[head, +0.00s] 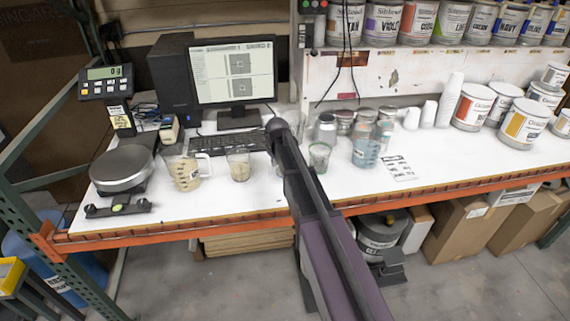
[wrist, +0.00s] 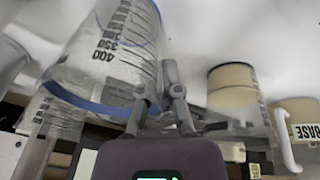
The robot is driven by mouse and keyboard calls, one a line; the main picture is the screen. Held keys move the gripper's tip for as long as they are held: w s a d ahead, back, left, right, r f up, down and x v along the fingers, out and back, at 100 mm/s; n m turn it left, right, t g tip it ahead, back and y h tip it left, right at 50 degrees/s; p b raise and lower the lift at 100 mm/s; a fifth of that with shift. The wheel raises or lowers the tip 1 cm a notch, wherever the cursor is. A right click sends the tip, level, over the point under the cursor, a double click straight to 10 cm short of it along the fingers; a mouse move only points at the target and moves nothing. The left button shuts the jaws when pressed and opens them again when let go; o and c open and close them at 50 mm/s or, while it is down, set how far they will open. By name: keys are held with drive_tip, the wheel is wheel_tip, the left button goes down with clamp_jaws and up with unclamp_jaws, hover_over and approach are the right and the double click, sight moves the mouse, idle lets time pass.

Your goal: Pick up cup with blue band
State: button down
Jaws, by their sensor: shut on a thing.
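The clear cup with the blue band (wrist: 112,52) fills the upper left of the wrist view. It has dark volume markings, looks tilted, and its blue band runs close to my fingers. My gripper (wrist: 168,82) is shut at the cup's side, with its fingers close together. Exactly where they grip the cup is blurred. In the head view my arm hides the gripper.
A glass of beige liquid (head: 239,167) and a handled jug (head: 184,172) stand left of my arm. A bluish measuring cup (head: 366,153) and several jars stand to the right. A keyboard (head: 228,142) lies behind. The white bench (head: 240,199) is clear along its front.

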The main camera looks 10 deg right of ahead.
drive_tip(key=shift+r, duration=0.15)
wheel_tip(320, 180, up, 4)
drive_tip(key=p, duration=0.4)
drive_tip(key=shift+f, duration=0.2)
drive_tip(key=s+d, duration=0.3)
drive_tip(key=s, duration=0.4)
drive_tip(key=s+d+r+p, duration=0.1)
drive_tip(key=s+d, duration=0.2)
drive_tip(key=s, duration=0.4)
drive_tip(key=shift+s+d, duration=0.3)
drive_tip(key=shift+d, duration=0.05)
drive_tip(key=shift+f+b, duration=0.25)
drive_tip(key=shift+b, duration=0.05)
drive_tip(key=shift+a, duration=0.1)
